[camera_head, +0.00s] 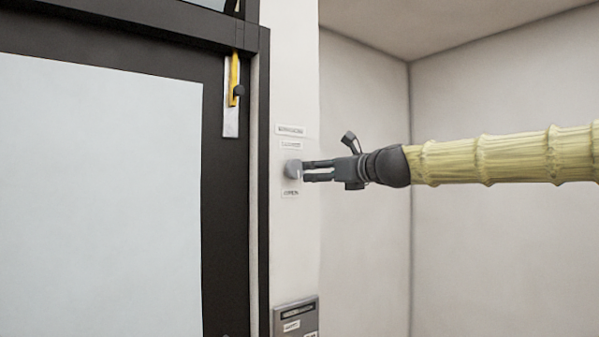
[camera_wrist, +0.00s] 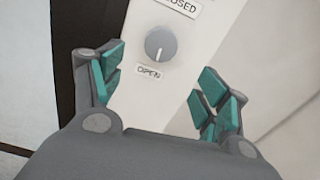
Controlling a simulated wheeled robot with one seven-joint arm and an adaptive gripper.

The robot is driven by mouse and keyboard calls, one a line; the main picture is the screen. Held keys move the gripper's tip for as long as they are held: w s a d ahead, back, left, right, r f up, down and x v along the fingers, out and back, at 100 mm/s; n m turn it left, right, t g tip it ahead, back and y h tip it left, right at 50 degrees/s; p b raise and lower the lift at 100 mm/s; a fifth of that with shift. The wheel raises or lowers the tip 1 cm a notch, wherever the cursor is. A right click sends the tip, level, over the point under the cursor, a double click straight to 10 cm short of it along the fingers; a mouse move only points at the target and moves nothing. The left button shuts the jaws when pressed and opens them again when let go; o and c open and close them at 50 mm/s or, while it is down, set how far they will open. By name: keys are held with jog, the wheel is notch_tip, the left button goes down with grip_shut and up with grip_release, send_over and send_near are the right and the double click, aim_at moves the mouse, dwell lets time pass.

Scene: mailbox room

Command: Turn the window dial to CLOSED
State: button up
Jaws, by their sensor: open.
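The window dial (camera_head: 292,169) is a small round grey knob on a narrow white wall strip. It also shows in the wrist view (camera_wrist: 161,44), with a light pointer line on its lower part aimed toward the OPEN label (camera_wrist: 149,72). The CLOSED label (camera_wrist: 182,7) is above the dial and partly cut off. My gripper (camera_head: 306,171) is level with the dial, its fingertips close to it in the head view. In the wrist view my gripper (camera_wrist: 160,92) is open, with teal pads on either side and the dial beyond them. I cannot tell whether the fingers touch it.
A dark door frame (camera_head: 236,230) with a pale panel (camera_head: 100,190) stands left. A yellow handle (camera_head: 235,78) is on the frame. A grey labelled box (camera_head: 296,318) is on the wall below the dial. A recessed corner with bare walls (camera_head: 365,250) is right.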

aim_at(298, 169)
jog(key=p+x, duration=0.1)
jog(key=x, duration=0.2)
jog(key=p+x, duration=0.2)
jog(key=x, duration=0.1)
jog(key=r+p+x, duration=0.1)
jog(key=x, duration=0.2)
jog(key=shift+p+x, duration=0.45)
jog(key=shift+x, duration=0.4)
jog(key=shift+f, duration=0.15)
jog(key=c, duration=1.1)
